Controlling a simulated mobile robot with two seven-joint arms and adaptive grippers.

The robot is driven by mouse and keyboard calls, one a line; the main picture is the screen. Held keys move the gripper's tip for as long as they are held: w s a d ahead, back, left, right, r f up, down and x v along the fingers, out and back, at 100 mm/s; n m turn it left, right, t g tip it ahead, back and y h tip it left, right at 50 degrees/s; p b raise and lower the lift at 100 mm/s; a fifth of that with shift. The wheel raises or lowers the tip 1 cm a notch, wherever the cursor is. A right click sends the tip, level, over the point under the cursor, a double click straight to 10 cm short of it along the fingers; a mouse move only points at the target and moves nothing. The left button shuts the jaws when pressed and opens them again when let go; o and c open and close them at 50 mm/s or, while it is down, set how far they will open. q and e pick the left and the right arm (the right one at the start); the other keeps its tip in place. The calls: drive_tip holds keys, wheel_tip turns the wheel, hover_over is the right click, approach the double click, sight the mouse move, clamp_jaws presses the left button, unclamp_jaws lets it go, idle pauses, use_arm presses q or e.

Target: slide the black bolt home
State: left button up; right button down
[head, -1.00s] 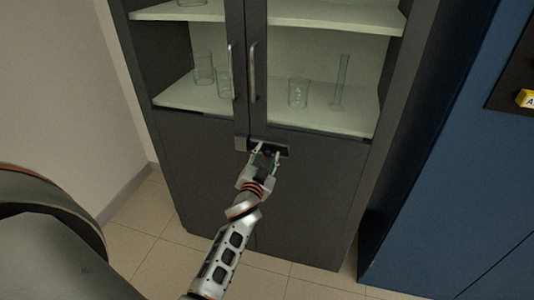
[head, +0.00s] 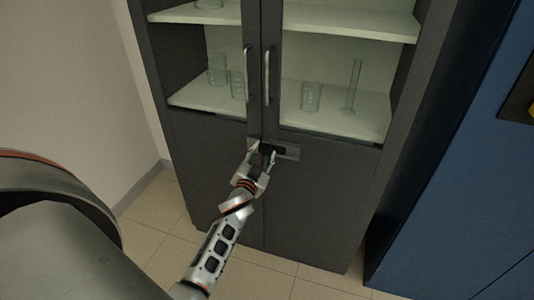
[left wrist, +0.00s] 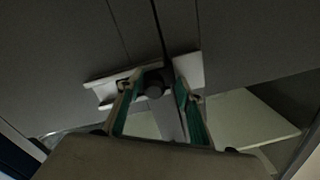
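The black bolt (head: 271,150) sits on a grey plate (head: 290,152) on the right cabinet door, close to the seam between the doors. A shorter grey keeper (head: 253,143) is on the left door. My left gripper (head: 261,153) is at the bolt, with its fingers apart. In the left wrist view, the teal-padded fingers (left wrist: 157,98) stand on either side of the bolt's round black knob (left wrist: 154,88), with a gap to the right finger. The keeper (left wrist: 188,70) also shows there. How far the bolt reaches into it is hidden. My right gripper is not in view.
The grey cabinet has two upright door handles (head: 266,76) above the bolt. Glassware (head: 311,97) stands on its shelves behind glass. A blue cabinet (head: 440,190) stands to the right and a wall to the left. Tiled floor lies in front.

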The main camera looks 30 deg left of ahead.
use_arm(q)
drive_tip(key=shift+d, duration=0.15)
drive_tip(key=v, duration=1.2)
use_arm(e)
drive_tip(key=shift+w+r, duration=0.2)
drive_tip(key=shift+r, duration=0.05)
use_arm(q)
drive_tip(key=s+d+f+m+g+h+p, duration=0.1)
drive_tip(key=s+d+f+g+h, duration=0.2)
drive_tip(key=s+d+f, duration=0.5)
drive_tip(key=s+d+f+m+g+h+p, duration=0.1)
drive_tip(key=s+d+f+g+h, duration=0.2)
drive_tip(key=s+d+f, duration=0.6)
drive_tip(key=s+d+h, duration=0.2)
drive_tip(key=s, duration=0.2)
drive_tip(key=shift+s+f+g, duration=0.25)
drive_tip(key=shift+s+g, duration=0.05)
drive_tip(key=shift+s, duration=0.1)
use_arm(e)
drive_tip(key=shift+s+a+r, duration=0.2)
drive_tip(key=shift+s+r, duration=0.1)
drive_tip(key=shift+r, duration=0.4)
